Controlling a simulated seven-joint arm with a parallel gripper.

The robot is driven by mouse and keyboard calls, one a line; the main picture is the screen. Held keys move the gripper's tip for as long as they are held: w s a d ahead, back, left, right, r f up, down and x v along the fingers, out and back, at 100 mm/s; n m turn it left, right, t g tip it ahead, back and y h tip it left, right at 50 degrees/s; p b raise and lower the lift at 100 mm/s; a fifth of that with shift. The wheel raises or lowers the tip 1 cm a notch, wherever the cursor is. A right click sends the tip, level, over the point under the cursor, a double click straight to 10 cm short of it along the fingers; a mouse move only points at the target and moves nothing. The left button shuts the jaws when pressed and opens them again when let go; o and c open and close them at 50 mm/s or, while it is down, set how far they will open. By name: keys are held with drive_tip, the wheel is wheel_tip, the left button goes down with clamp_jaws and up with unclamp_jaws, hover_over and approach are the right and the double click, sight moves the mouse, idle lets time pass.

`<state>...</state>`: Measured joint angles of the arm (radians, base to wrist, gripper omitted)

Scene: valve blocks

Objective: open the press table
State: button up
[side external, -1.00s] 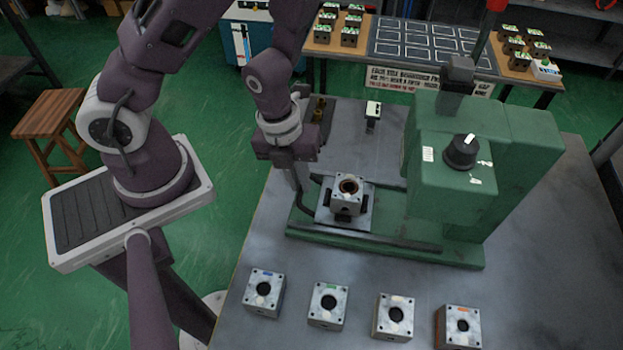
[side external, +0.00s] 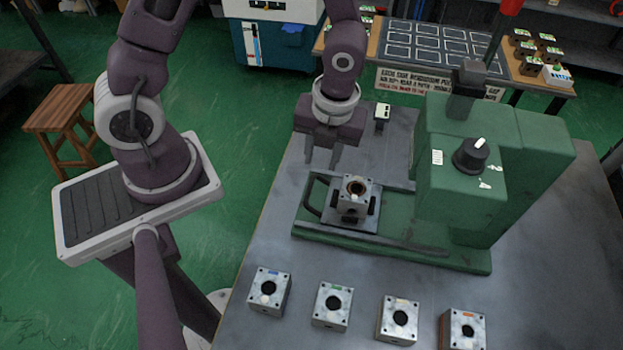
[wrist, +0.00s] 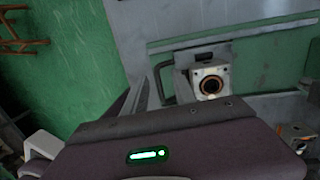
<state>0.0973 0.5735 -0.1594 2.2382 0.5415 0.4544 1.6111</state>
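The press table (side external: 327,217) is a small grey plate on the green base of the press (side external: 465,150). It stands out to the left of the press head, clear of it. A valve block (side external: 355,190) with a copper-coloured ring in its bore sits upright on it, also seen in the wrist view (wrist: 210,82). A dark loop handle (side external: 311,197) is at the table's left end. My gripper (side external: 322,160) points down behind and above the handle, apart from it. Its two fingers are spread and nothing shows between them.
Several valve blocks (side external: 332,305) stand in a row along the bench's near edge. A small white-topped device (side external: 382,112) stands behind the press. A wooden-topped table with a marked dark mat (side external: 440,45) is beyond. The bench left of the press is clear.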

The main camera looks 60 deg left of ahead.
sight(309, 188)
drive_tip(key=shift+g, duration=0.7)
drive_tip(key=s+f, duration=0.1)
drive_tip(key=s+d+f, duration=0.1)
drive_tip(key=f, duration=0.1)
drive_tip(key=s+f, duration=0.1)
drive_tip(key=shift+d+f, duration=0.2)
drive_tip(key=shift+f, duration=0.1)
clamp_jaws()
idle(0.4)
drive_tip(key=shift+a, duration=0.1)
